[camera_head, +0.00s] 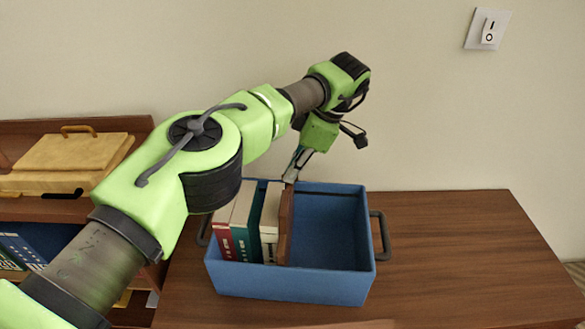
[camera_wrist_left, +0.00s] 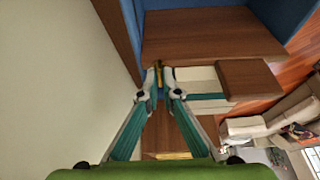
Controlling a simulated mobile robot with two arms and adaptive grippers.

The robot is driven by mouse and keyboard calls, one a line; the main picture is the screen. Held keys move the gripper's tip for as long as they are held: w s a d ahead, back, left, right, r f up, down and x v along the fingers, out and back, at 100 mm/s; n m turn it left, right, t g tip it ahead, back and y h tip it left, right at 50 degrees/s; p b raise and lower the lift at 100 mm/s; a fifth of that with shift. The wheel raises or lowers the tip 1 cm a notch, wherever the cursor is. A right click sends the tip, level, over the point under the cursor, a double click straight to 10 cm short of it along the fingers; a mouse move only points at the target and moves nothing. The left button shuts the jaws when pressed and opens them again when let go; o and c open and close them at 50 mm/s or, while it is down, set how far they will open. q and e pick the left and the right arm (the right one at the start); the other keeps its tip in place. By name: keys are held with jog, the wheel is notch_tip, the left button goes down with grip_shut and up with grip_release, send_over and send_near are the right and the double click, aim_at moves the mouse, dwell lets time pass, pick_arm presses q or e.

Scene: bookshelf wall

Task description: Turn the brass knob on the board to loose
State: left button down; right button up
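A blue crate (camera_head: 290,285) stands on the wooden top and holds a row of upright books. A thin brown board (camera_head: 286,225) stands upright at the right end of that row. My left gripper (camera_head: 291,178) points down at the board's upper edge. In the left wrist view, the left fingertips (camera_wrist_left: 159,88) are close together around a small brass knob (camera_wrist_left: 158,70). They look closed on it, though the exact contact is small and partly hidden. The knob cannot be made out in the head view, and its turn setting cannot be read. My right gripper is not in view.
The crate's right half is empty, and a dark handle (camera_head: 380,236) sticks out on its right. The wooden top (camera_head: 465,245) is clear to the right. A yellowish case (camera_head: 70,157) lies on a shelf at left. A switch (camera_head: 489,30) is on the wall.

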pick_arm(q)
jog(key=shift+r, duration=0.1)
dwell(0.3)
jog(key=c, duration=2.2)
grip_release()
jog(key=shift+c, duration=0.2)
